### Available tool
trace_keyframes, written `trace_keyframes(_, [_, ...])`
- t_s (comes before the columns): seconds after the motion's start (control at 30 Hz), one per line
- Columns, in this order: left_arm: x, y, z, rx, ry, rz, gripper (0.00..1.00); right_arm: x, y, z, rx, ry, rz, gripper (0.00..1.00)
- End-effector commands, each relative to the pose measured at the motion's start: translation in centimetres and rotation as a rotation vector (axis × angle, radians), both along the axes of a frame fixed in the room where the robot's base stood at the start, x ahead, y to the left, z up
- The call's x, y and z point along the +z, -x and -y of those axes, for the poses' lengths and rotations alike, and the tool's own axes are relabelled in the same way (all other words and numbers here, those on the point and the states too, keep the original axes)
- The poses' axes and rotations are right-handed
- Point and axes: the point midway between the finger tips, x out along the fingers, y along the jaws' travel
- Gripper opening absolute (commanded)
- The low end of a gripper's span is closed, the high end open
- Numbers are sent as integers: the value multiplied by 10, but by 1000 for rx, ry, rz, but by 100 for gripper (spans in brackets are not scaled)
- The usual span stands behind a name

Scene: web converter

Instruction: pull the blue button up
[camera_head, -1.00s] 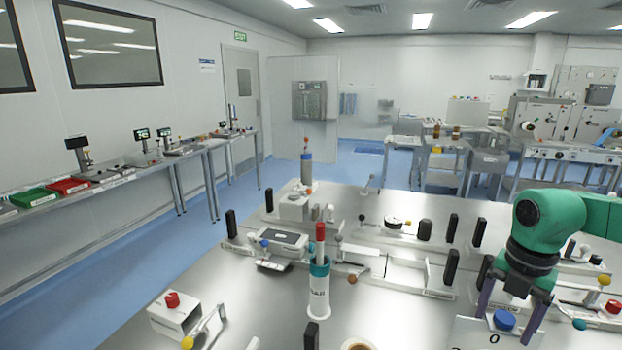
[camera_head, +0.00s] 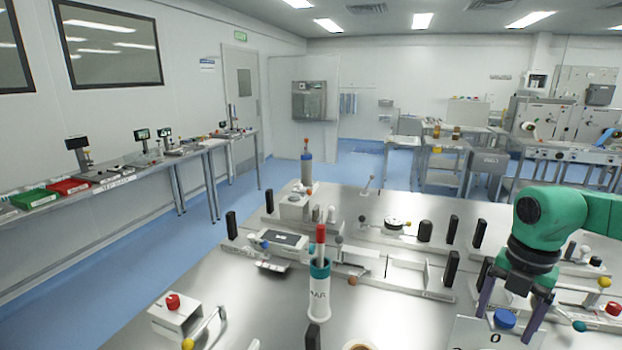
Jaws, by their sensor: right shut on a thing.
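The blue button (camera_head: 505,319) is a round knob on top of a pale box (camera_head: 480,336) at the lower right, cut off by the bottom edge. My right gripper (camera_head: 504,322) comes down from above on a green and black arm. Its two dark purple fingers stand on either side of the button, and it is shut on the button. The lower part of the right finger reaches in front of the box's top. Contact at the fingertips is hard to make out at this size. My left gripper is not in view.
A white cup with a red-capped stick (camera_head: 319,295) stands left of the box. A red button box (camera_head: 178,315) is at the lower left. A lever with a teal knob (camera_head: 580,326) is close right of my gripper. Bare steel table (camera_head: 415,320) lies between cup and box.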

Motion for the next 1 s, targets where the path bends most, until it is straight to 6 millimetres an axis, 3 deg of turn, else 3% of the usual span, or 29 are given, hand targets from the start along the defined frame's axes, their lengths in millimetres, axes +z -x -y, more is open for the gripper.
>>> trace_keyframes(0.9, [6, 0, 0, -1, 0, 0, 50, 13, -1, 0, -1, -2, 7, 26])
trace_keyframes(0.93, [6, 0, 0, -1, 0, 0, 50, 13, -1, 0, -1, -2, 7, 87])
trace_keyframes(0.97, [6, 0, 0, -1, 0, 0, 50, 13, -1, 0, -1, -2, 7, 98])
trace_keyframes(1.0, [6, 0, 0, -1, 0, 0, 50, 13, -1, 0, -1, -2, 7, 100])
